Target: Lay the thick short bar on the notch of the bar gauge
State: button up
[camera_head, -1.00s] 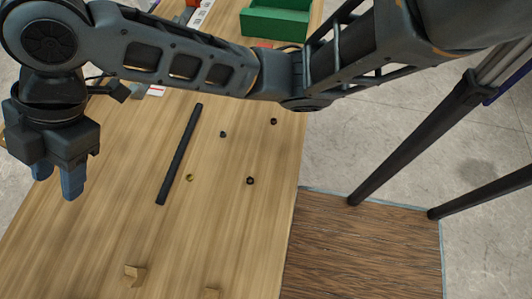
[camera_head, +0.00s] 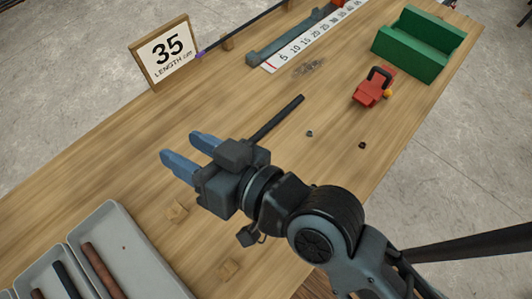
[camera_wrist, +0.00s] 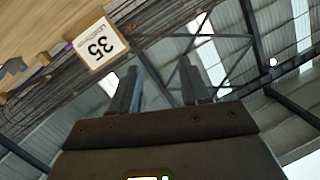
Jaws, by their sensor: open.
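My gripper (camera_head: 180,147) is open and empty above the table, its blue fingers pointing to the upper left; in the wrist view its fingers (camera_wrist: 163,78) stand apart against the roof. A grey tray (camera_head: 126,229) at the lower left holds rust-brown bars (camera_head: 101,268) and a dark bar (camera_head: 66,280). A black bar (camera_head: 277,118) lies on the table, its near end hidden behind my gripper. I cannot tell which is the thick short bar. A grey-teal channel (camera_head: 292,37) beside a white scale (camera_head: 312,38) may be the bar gauge; its notch is not clear.
A card reading 35 (camera_head: 165,52) stands at the table's far left edge. A red device (camera_head: 372,88) and a green block (camera_head: 420,45) are at the right. The middle of the table is mostly clear.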

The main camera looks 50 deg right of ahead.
jog(key=s+d+f+h, duration=0.2)
jog(key=s+d+f, duration=0.2)
jog(key=s, duration=0.7)
jog(key=shift+s+d+m+g+h, duration=0.35)
jog(key=shift+d+m+g+h, duration=0.05)
jog(key=shift+d, duration=0.55)
jog(key=shift+o, duration=0.2)
jog(key=s+d+r+n, duration=0.2)
jog(key=s+d, duration=0.4)
jog(key=s, duration=0.4)
jog(key=shift+s+d+n, duration=0.25)
jog(key=shift+d+n, duration=0.05)
jog(key=shift+d, duration=0.1)
jog(key=shift+s+d+r, duration=0.1)
jog(key=shift+s+d, duration=0.05)
jog(key=shift+s, duration=0.05)
